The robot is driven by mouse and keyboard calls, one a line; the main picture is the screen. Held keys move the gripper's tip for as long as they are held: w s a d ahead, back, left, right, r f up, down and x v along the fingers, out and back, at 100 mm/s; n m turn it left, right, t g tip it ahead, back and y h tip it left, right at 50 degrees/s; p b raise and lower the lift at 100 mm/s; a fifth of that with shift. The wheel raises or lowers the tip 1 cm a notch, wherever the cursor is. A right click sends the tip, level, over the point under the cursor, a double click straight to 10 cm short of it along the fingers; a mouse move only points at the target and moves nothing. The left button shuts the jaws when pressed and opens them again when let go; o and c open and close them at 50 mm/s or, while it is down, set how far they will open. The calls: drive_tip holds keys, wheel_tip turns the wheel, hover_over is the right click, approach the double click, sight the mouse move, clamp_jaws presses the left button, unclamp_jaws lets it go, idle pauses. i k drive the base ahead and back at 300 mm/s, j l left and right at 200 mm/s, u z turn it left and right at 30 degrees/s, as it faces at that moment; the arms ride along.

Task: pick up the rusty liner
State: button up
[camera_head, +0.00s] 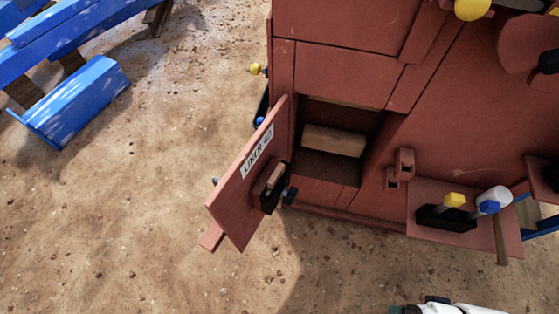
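A tan-brown block (334,140) lies in the open compartment of the red crusher housing; it is the likeliest rusty liner, though I cannot make out rust on it. A smaller brown piece (275,176) sits in a black holder (270,199) on the inner face of the open door; I cannot tell what it is. A white and dark part of my arm (455,309) shows at the bottom edge, right of centre. My gripper's fingers are not in the picture.
The labelled red door (240,190) stands open, left of the compartment. A red shelf (425,195) at right carries a black holder with a yellow-topped item (453,200) and a white-headed mallet (495,200). Blue metalwork (75,100) lies upper left. Sandy ground in front is clear.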

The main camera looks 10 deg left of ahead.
sight(271, 183)
drive_tip(key=i+l+z, duration=0.1)
drive_tip(key=l, duration=0.3)
drive_tip(key=l+z, duration=0.1)
drive_tip(key=l, duration=0.25)
drive_tip(key=i+l+z, duration=0.1)
drive_tip(key=l, duration=0.3)
drive_tip(key=i+l+z, duration=0.1)
drive_tip(key=l, duration=0.25)
drive_tip(key=i+l, duration=0.25)
drive_tip(key=i+l+z, duration=0.15)
drive_tip(key=l, duration=0.3)
